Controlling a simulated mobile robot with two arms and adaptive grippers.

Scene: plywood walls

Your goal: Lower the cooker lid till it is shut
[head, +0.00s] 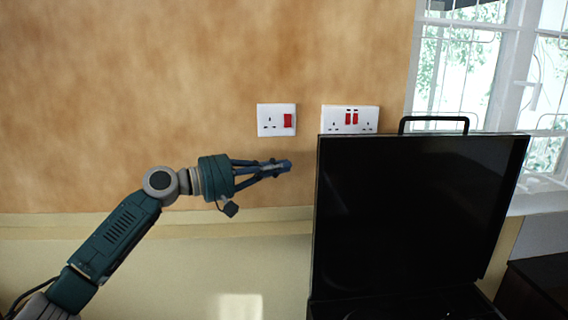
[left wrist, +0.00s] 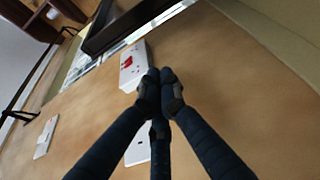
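The cooker lid (head: 415,215) is a flat black panel standing raised, close to upright, at the right of the head view. A black bar handle (head: 433,119) is on its top edge. The dark cooker body (head: 400,306) shows only in part at the bottom edge. My left gripper (head: 286,166) is to the left of the lid, a little below its top edge and apart from it in the picture. Its fingers, also in the left wrist view (left wrist: 160,82), come together at the tips with nothing seen between them. My right gripper is in neither view.
A single socket (head: 276,120) and a double socket (head: 350,119) are on the plywood-coloured wall behind. A barred window (head: 470,70) is at the upper right. A dark cabinet (head: 545,285) is at the lower right.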

